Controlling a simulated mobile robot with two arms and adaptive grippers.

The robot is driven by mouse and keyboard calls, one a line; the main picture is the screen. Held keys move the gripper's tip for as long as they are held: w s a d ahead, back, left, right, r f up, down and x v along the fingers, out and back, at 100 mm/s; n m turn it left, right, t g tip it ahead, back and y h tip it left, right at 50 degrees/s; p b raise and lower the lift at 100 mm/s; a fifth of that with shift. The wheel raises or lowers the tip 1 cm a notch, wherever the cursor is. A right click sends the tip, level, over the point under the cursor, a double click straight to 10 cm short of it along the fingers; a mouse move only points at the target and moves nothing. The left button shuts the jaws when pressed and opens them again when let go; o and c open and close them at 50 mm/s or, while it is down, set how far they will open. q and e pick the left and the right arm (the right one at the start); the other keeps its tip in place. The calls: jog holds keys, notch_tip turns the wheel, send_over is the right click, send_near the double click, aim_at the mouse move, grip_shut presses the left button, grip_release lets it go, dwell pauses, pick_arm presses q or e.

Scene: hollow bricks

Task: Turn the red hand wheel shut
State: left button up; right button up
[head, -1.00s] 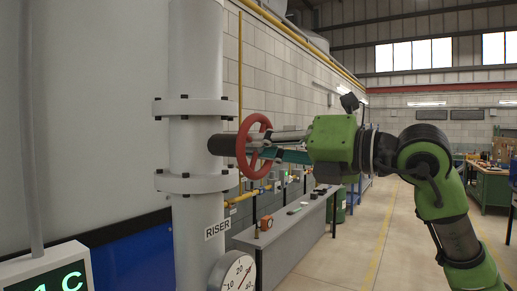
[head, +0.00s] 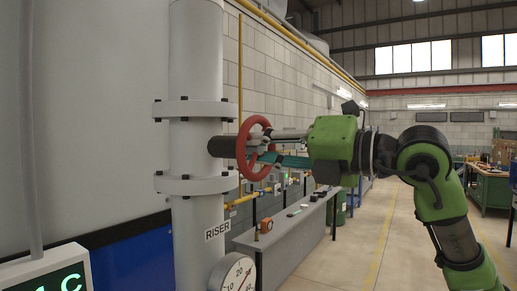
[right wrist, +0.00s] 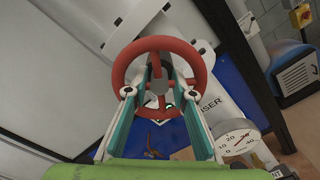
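The red hand wheel (head: 241,152) stands on a dark stem (head: 221,146) at the side of the grey riser pipe (head: 196,80). It also shows face-on in the right wrist view (right wrist: 160,43). My right gripper (head: 264,148) reaches it from the right. In the right wrist view its two fingers (right wrist: 160,88) are spread wide, with the tips at the left and right sides of the wheel and the hub between them. I cannot tell whether the tips touch the rim. My left gripper is not in view.
A round dial gauge (head: 233,273) sits low on the pipe, below the RISER label (head: 217,231). A green display (head: 48,275) is at the lower left. A grey bench (head: 285,232) with small items runs behind the wheel. Open floor (head: 362,233) lies right of it.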

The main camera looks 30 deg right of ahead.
jog(key=v, duration=1.2)
dwell(0.6)
